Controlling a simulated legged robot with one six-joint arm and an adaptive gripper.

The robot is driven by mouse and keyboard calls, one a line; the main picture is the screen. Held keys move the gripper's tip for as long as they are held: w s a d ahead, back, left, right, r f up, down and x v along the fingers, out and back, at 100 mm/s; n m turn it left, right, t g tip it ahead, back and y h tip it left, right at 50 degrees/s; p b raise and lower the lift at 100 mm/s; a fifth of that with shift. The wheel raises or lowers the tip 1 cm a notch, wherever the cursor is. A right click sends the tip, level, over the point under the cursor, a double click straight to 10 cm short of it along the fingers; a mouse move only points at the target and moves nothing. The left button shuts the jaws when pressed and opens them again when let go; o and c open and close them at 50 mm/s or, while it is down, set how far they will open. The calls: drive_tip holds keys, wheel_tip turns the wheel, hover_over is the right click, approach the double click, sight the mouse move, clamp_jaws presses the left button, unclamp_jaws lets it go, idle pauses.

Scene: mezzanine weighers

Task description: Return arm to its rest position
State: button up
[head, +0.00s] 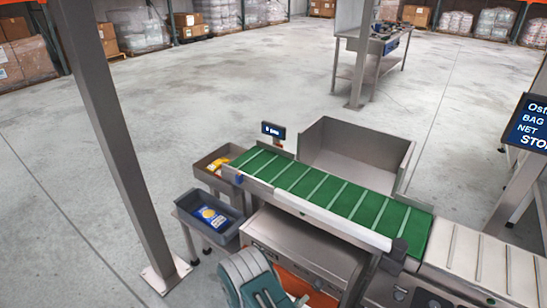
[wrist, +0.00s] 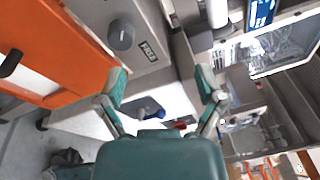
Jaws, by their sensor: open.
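My gripper (wrist: 161,80) shows in the wrist view with its two teal-padded fingers spread wide apart. It is open, and nothing is held between the fingers. Behind the fingers are a grey machine panel with a round knob (wrist: 121,34) and an orange panel (wrist: 60,45) at the left. In the head view a teal and grey part of my arm (head: 249,279) shows at the bottom, in front of the weigher's steel housing (head: 300,247). The fingers cannot be made out there.
A green cleated conveyor (head: 330,192) runs beside a steel hopper (head: 357,146). A dark tray (head: 231,232) holds a blue bag (head: 211,216); another bin behind holds yellow items (head: 217,165). A steel post (head: 118,150) stands at left. Open concrete floor (head: 240,80) lies beyond.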

drive_tip(key=s+d+r+m+g, duration=0.1)
drive_tip(key=d+r+m+g, duration=0.25)
drive_tip(key=r+m, duration=0.45)
drive_tip(key=s+d+r+m+g+y, duration=0.1)
drive_tip(key=d+r+m+g, duration=0.1)
drive_tip(key=r+m+g, duration=0.55)
drive_tip(key=s+d+r+m+g, duration=0.25)
drive_tip(key=r+m, duration=0.35)
drive_tip(key=r, duration=0.4)
drive_tip(key=s+a+r+m+t+y, duration=0.2)
drive_tip(key=s+r+m+t+y, duration=0.4)
drive_tip(key=s+r+m+y, duration=0.6)
drive_tip(key=shift+s+r+m, duration=1.85)
drive_tip(key=shift+r+m, duration=1.4)
drive_tip(key=shift+m, duration=0.1)
drive_tip(key=shift+t, duration=0.25)
